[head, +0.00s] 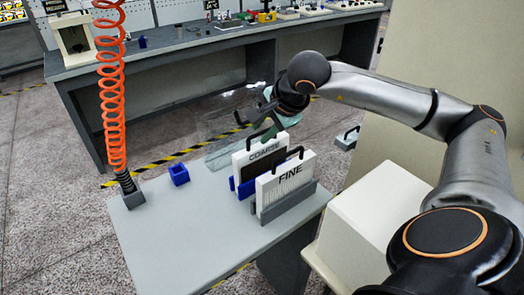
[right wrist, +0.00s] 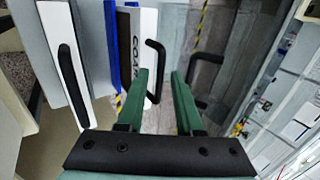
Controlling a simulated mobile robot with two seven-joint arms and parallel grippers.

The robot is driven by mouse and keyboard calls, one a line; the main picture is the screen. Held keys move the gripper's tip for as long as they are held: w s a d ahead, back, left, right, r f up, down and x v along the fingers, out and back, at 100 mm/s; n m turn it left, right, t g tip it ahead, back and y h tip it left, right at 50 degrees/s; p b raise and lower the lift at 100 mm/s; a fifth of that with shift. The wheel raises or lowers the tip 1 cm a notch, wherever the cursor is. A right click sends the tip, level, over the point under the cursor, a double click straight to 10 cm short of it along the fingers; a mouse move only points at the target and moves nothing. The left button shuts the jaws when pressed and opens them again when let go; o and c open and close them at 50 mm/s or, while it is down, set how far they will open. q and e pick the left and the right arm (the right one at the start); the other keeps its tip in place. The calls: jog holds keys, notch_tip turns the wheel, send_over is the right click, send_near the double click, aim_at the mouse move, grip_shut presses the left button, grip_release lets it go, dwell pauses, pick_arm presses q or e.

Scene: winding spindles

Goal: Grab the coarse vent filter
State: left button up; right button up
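The coarse vent filter (head: 243,159) is a white panel lettered COARSE with a black handle, standing upright in a blue holder on the grey table. In the right wrist view its lettered face (right wrist: 127,42) shows left of the fingers. My right gripper (head: 268,112) is above and just behind it. In the right wrist view the green fingers (right wrist: 160,78) are open, and the coarse handle (right wrist: 163,58) appears between them, nearer the left finger. Whether they touch is unclear. My left gripper is out of view.
The fine filter (head: 285,187) stands in a grey holder directly in front of the coarse one. A small blue block (head: 179,174) and an orange coiled hose (head: 112,100) are at the left. The table's (head: 180,235) front left is clear. A workbench (head: 190,50) is behind.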

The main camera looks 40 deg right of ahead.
grip_shut()
dwell(1.1)
